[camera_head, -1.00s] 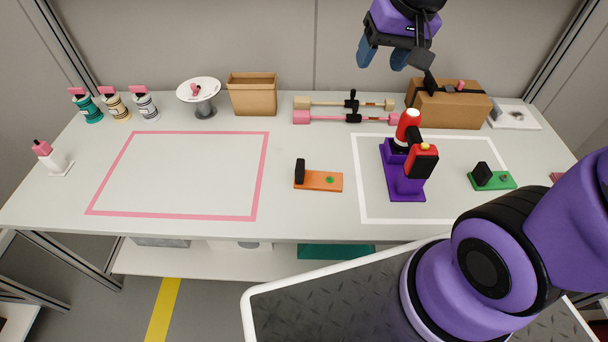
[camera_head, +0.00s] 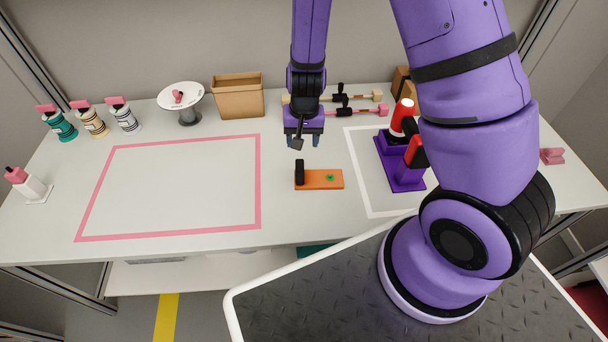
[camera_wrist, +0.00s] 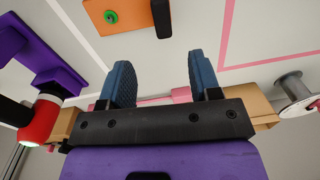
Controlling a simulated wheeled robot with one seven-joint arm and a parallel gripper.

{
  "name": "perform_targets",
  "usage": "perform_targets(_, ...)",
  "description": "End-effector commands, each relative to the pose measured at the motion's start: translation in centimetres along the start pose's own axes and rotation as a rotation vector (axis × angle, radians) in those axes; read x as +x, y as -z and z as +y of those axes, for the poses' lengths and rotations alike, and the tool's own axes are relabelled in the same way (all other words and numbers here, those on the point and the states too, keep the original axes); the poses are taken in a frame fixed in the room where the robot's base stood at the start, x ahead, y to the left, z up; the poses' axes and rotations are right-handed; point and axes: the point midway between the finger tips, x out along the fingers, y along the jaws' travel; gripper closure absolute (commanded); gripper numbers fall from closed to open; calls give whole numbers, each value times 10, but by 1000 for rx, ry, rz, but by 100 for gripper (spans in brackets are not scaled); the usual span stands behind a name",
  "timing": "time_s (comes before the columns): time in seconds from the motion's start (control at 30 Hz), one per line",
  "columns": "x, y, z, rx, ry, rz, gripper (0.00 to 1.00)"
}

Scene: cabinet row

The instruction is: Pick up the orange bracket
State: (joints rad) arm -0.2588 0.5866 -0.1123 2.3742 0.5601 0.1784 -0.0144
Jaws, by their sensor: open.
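The orange bracket (camera_head: 320,180) lies on the white table between the pink outline and the white outline. It has a flat orange base with a green dot and an upright black block at its left end. My gripper (camera_head: 304,140) hangs above the table just behind the bracket, pointing down, with nothing between its fingers. In the wrist view the two blue fingers (camera_wrist: 158,82) stand wide apart. The orange bracket (camera_wrist: 128,17) shows there at the top edge, partly cut off, beyond the fingertips and not between them.
A purple stand (camera_head: 400,165) with a red and white tool is right of the bracket. Pink and tan bars (camera_head: 362,112) lie behind. A cardboard box (camera_head: 238,97), a white dish (camera_head: 180,97) and several bottles stand at back left. The pink-outlined area (camera_head: 258,190) is empty.

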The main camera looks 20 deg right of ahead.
Motion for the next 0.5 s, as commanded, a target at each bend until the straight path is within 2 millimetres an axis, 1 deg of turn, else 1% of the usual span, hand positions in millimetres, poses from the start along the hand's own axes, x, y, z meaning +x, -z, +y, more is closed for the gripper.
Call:
perform_targets(0.03,12,-2,2,6,-16,-8,43)
perform_targets(0.1,22,-3,4,15,-30,-9,43)
perform_targets(0.37,44,-4,7,25,-47,-13,43)
perform_targets(0.5,63,-5,8,26,-46,-14,43)
